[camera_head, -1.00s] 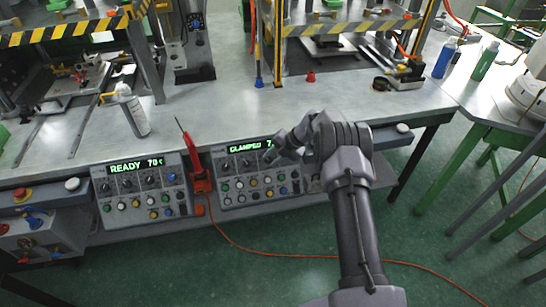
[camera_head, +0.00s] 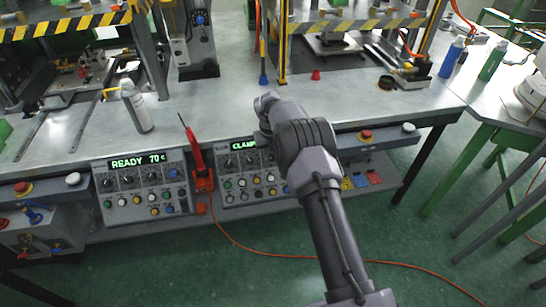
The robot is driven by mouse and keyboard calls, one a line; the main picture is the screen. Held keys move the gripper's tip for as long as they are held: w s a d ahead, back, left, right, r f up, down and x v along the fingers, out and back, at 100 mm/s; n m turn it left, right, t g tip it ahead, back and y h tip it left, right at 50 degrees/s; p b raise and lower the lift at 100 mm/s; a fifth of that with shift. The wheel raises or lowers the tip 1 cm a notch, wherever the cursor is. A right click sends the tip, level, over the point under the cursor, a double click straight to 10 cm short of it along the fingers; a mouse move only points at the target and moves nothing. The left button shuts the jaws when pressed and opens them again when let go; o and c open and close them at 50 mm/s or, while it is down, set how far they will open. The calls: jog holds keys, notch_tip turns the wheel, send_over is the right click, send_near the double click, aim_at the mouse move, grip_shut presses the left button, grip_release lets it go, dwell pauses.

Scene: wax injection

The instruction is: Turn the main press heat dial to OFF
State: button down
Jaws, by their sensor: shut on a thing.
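The right control panel (camera_head: 236,197), its green display cut off at "CLAMP" by my arm, hangs on the front of the bench. Black dials (camera_head: 228,163) show under the display, with coloured buttons below; its right side is hidden. The left control panel (camera_head: 120,200) reads "READY 70 c" and has a row of dark dials (camera_head: 127,181). I cannot read the dial markings or tell which panel serves the main press. My gripper (camera_head: 263,138) is at the right panel's upper part, shut on what seems to be a dial there; the fingertips and that dial are mostly hidden.
A red tool (camera_head: 194,150) stands upright in a red holder between the panels. A white bottle (camera_head: 138,107) stands on the bench (camera_head: 235,98). Red stop buttons (camera_head: 366,135) sit at the bench front. An orange cable (camera_head: 260,252) runs across the floor.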

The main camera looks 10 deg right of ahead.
jog(key=n+h+b, duration=0.1)
jog(key=n+b, duration=0.1)
jog(key=b, duration=0.1)
jog(key=f+n+h+b, duration=0.1)
jog(key=shift+s+a+h+b, duration=0.15)
jog(key=shift+a+h+b, duration=0.15)
jog(key=shift+b, duration=0.05)
jog(key=n+t+h+b, duration=0.1)
jog(key=b, duration=0.2)
jog(key=shift+s+a+r+n, duration=0.1)
jog(key=shift+n, duration=0.2)
jog(key=shift+r+h, duration=0.1)
jog(key=shift+h, duration=0.2)
jog(key=c, duration=1.1)
grip_release()
jog(key=shift+r, duration=0.1)
jog(key=shift+a+r, duration=0.1)
jog(key=shift+r, duration=0.2)
jog(key=p+v, duration=0.5)
jog(key=v, duration=1.1)
jog(key=shift+s+a+r, duration=0.15)
jog(key=shift+s+r, duration=0.1)
jog(key=shift+r, duration=0.05)
